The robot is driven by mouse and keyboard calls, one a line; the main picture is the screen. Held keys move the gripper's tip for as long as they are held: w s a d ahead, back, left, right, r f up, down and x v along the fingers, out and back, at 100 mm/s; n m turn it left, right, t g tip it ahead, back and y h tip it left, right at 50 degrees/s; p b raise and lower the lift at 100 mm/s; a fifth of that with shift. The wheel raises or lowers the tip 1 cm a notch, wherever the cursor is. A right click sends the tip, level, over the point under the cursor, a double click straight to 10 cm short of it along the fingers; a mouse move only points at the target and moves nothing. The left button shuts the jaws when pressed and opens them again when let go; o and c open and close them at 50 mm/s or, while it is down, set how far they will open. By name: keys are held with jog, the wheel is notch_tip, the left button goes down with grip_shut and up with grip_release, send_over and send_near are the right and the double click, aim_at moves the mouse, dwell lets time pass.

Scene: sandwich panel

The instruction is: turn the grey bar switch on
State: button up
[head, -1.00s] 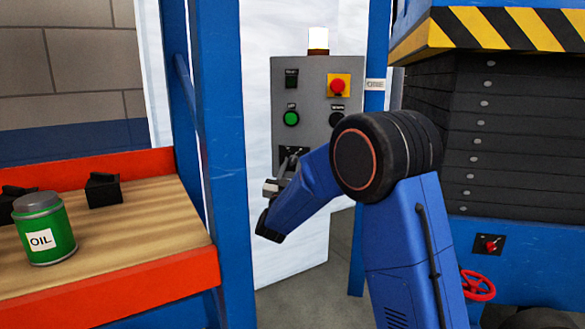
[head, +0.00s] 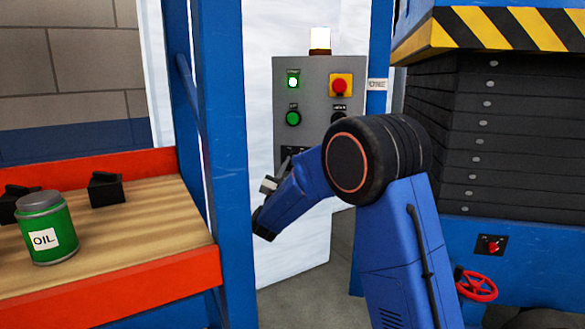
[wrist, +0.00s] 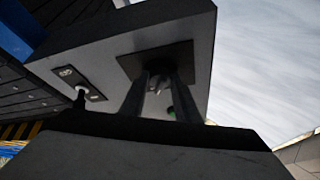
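The grey bar switch (wrist: 157,79) sits on a black square plate on the underside-looking face of the panel in the wrist view. Its bar is dim and partly hidden between my fingers, so its exact angle is hard to read. My gripper (wrist: 160,85) has its two fingers apart, one on each side of the bar, with their tips near the plate. I cannot tell whether they touch it. In the head view my gripper (head: 276,178) is at the lower part of the grey control panel (head: 315,80), and the arm hides much of that area. The upper-left indicator (head: 293,81) glows green.
The panel also carries a green button (head: 293,118), a red button on yellow (head: 339,86) and a toggle plate (wrist: 80,84). A blue post (head: 225,150) stands left of my gripper. A bench holds a green oil can (head: 46,228). A striped lift is right.

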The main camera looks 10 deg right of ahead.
jog(key=o, duration=0.4)
jog(key=shift+c, duration=0.2)
jog(key=v, duration=1.2)
